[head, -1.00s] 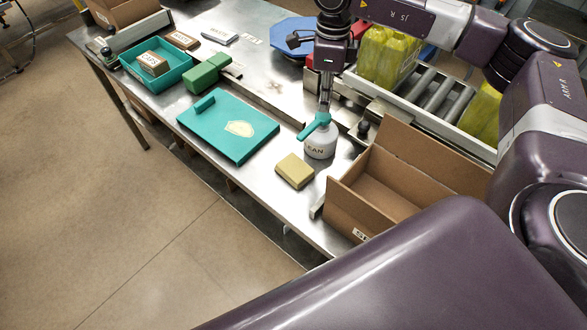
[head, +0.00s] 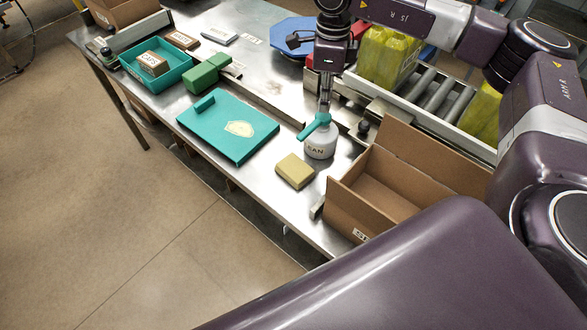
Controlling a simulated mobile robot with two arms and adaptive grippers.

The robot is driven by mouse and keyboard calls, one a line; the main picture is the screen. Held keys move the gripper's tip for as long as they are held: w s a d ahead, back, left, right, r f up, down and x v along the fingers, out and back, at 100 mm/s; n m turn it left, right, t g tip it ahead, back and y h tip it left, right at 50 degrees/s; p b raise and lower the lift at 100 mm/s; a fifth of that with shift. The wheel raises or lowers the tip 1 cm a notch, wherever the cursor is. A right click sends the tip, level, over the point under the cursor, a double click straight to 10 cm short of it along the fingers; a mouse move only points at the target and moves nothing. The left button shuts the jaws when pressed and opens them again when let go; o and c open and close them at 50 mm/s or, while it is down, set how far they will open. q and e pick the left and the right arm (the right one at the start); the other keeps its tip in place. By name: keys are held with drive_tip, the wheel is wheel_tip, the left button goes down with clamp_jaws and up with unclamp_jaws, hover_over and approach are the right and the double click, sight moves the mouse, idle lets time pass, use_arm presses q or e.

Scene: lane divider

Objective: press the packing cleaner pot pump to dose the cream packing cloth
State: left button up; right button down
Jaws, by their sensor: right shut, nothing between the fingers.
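The packing cleaner pot (head: 320,144) is a white round pot with dark lettering and a teal pump head (head: 315,124). It stands upright on the steel table. My right gripper (head: 325,106) points down from above, shut and empty, with its tips at the top of the pump head. I cannot tell whether they press it or only touch it. A cream-yellow folded pad (head: 295,170), which looks like the packing cloth, lies flat on the table in front of the pot, apart from it. My left gripper is not in view.
An open cardboard box (head: 385,185) stands right of the pot. A teal board (head: 228,140) with a cream patch lies to the left, near a green block (head: 208,74) and a teal tray (head: 182,75). Yellow-green bags (head: 383,55) stand by the rollers (head: 437,92) behind.

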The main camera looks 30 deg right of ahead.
sight(324, 115)
drive_tip(key=shift+f+b, duration=1.2)
drive_tip(key=shift+f, duration=0.5)
drive_tip(key=shift+r, duration=0.1)
drive_tip(key=shift+r+p, duration=1.05)
drive_tip(key=shift+r, duration=0.55)
drive_tip(key=shift+r, duration=0.1)
drive_tip(key=shift+r+p, duration=1.85)
drive_tip(key=shift+r, duration=1.05)
